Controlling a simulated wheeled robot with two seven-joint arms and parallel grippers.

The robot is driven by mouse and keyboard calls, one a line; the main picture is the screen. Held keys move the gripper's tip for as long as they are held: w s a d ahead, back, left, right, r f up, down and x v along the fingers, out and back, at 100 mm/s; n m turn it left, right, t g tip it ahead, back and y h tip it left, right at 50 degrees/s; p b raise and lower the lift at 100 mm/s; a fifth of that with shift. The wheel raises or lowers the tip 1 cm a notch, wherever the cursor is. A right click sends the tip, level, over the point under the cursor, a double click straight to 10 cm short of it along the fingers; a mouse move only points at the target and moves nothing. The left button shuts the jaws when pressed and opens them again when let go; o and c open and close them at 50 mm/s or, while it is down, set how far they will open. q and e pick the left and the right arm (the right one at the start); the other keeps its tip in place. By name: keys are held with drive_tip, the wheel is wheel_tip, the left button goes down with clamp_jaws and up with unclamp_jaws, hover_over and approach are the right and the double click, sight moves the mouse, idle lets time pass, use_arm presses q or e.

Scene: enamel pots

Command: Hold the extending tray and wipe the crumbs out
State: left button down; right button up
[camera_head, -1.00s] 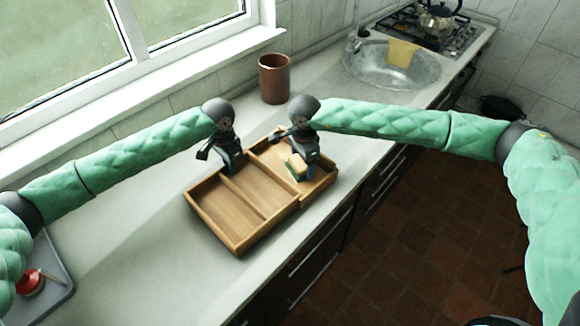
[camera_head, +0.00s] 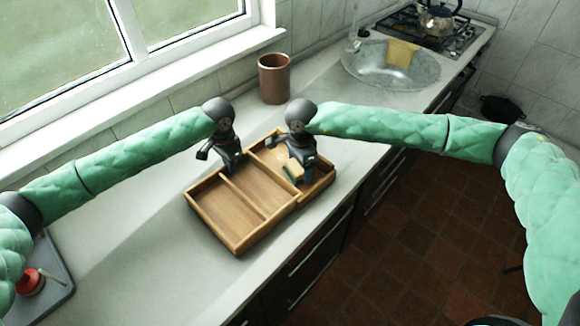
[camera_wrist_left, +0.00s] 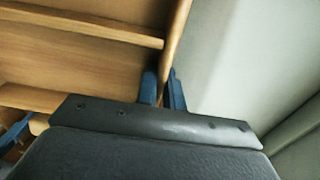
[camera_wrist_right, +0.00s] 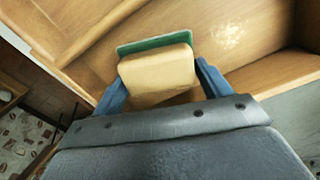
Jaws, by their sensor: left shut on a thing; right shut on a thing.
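The wooden extending tray (camera_head: 220,212) lies on the worktop, with divided compartments at the left and an extended section (camera_head: 322,182) at the right. My left gripper (camera_head: 234,168) is shut on the tray's back wall; the left wrist view shows its blue fingers on either side of the rim (camera_wrist_left: 176,45). My right gripper (camera_head: 297,180) is shut on a yellow sponge with a green scouring side (camera_wrist_right: 157,72), inside the extended section. Pale crumbs (camera_wrist_right: 230,36) lie on the wooden floor beyond the sponge in the right wrist view. The right gripper partly hides this section in the head view.
A brown cup (camera_head: 274,78) stands behind the tray near the wall. A sink (camera_head: 375,72) with a yellow cloth (camera_head: 403,54) and a hob with a kettle (camera_head: 439,22) are at the back right. A grey tray (camera_head: 50,282) with a red object is at the left.

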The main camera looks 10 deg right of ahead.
sight(280, 158)
drive_tip(key=shift+w+a+r, duration=0.1)
drive_tip(key=shift+w+a, duration=0.8)
drive_tip(key=shift+w, duration=0.35)
drive_tip(key=shift+w+a+f, duration=0.1)
drive_tip(key=shift+w+a, duration=0.85)
drive_tip(key=shift+w, duration=0.25)
drive_tip(key=shift+w+a+r, duration=0.1)
drive_tip(key=shift+w+a, duration=0.8)
drive_tip(key=shift+w, duration=0.35)
drive_tip(key=shift+s+d+f, duration=0.15)
drive_tip(key=shift+s+d, duration=0.5)
drive_tip(key=shift+s, duration=0.2)
drive_tip(key=shift+s+d+f, duration=0.15)
drive_tip(key=shift+s+d, duration=0.45)
drive_tip(key=shift+s, duration=0.3)
drive_tip(key=shift+s+d+f, duration=0.15)
drive_tip(key=shift+s+d, duration=0.5)
drive_tip(key=shift+s, duration=0.2)
drive_tip(key=shift+c, duration=0.3)
drive_tip(key=shift+s+d+r, duration=0.1)
drive_tip(key=shift+s+d, duration=0.7)
drive_tip(key=shift+s, duration=0.25)
drive_tip(key=shift+s+d, duration=0.75)
drive_tip(key=shift+s, duration=0.25)
drive_tip(key=shift+w+r, duration=0.15)
drive_tip(key=shift+r, duration=1.4)
wheel_tip(280, 158, up, 10)
drive_tip(key=shift+r, duration=0.15)
